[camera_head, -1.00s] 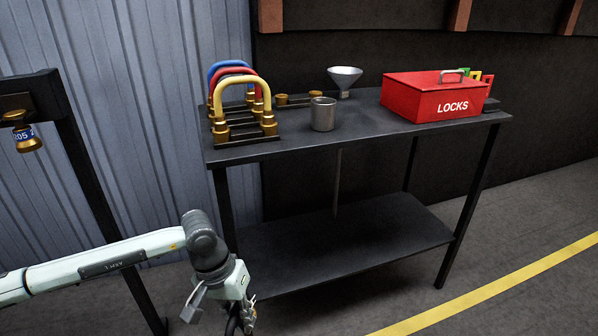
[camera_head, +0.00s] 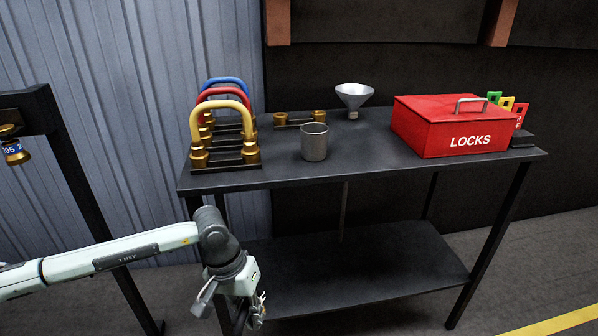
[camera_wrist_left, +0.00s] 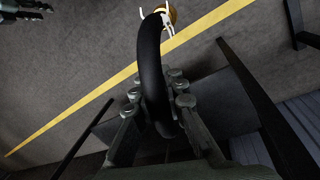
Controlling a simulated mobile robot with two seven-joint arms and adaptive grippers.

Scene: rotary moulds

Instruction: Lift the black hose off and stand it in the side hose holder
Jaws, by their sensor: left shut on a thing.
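The black hose (camera_wrist_left: 151,70) is a curved tube in the left wrist view, with a brass end (camera_wrist_left: 171,14) at the top. My left gripper (camera_wrist_left: 160,98) is shut around the hose. In the head view my left gripper (camera_head: 256,310) is low, in front of the table's left leg, and the hose does not show clearly there. An empty holder (camera_head: 300,121) with two brass sockets lies on the table, right of the holders with hoses. A dark gripper, apparently my right one (camera_wrist_left: 25,10), shows cut off at the wrist view's top left; its opening is unclear.
Yellow (camera_head: 222,107), red (camera_head: 224,93) and blue (camera_head: 226,81) hoses stand upright at the left of the table (camera_head: 375,160). A grey cup (camera_head: 314,142), a funnel (camera_head: 354,96) and a red LOCKS box (camera_head: 450,128) stand on it. The lower shelf (camera_head: 350,275) looks bare.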

